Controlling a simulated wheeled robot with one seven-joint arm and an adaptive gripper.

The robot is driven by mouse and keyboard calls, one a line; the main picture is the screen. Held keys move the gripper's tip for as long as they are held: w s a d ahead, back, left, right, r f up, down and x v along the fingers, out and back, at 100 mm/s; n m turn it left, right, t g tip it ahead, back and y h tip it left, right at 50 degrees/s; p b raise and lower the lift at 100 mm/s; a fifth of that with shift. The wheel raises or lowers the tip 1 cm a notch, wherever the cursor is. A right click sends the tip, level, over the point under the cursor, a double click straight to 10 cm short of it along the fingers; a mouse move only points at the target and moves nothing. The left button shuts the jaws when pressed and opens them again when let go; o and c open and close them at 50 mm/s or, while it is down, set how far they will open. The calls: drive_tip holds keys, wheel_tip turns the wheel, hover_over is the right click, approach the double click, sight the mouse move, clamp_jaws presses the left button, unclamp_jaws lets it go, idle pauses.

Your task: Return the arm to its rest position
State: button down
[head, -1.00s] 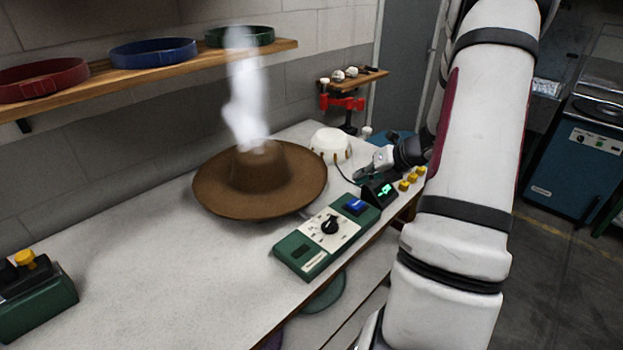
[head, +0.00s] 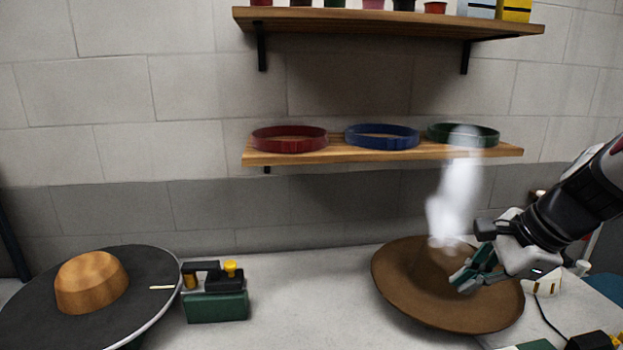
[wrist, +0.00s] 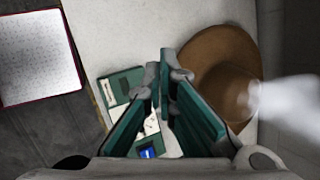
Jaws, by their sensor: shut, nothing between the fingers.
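My gripper (head: 463,280) is at the right of the head view, at the end of my black and white arm. Its teal-padded fingers are shut and empty. In that view it overlaps the brown hat (head: 400,280), hiding part of the crown. In the wrist view my fingertips (wrist: 163,76) come together above the bench, with the hat (wrist: 215,60) to their right and a green control box (wrist: 122,88) beneath and to their left. I see no contact with either.
White steam (head: 455,205) rises from the hat. A shelf (head: 350,154) with red, blue and green rings is behind. A round dark plate (head: 40,315) with a wooden block (head: 92,283) and a green device (head: 217,306) stand left. The middle of the bench (head: 310,290) is clear.

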drive_tip(key=s+a+r+n+h, duration=0.1)
drive_tip(key=s+a+r+n, duration=0.1)
drive_tip(key=s+a+n, duration=0.2)
drive_tip(key=s+a+r+n+h, duration=0.2)
drive_tip(key=s+a+n, duration=0.3)
drive_tip(key=s+n, duration=0.5)
drive_tip(key=r+n, duration=0.1)
drive_tip(key=n, duration=0.4)
drive_tip(key=shift+s, duration=0.4)
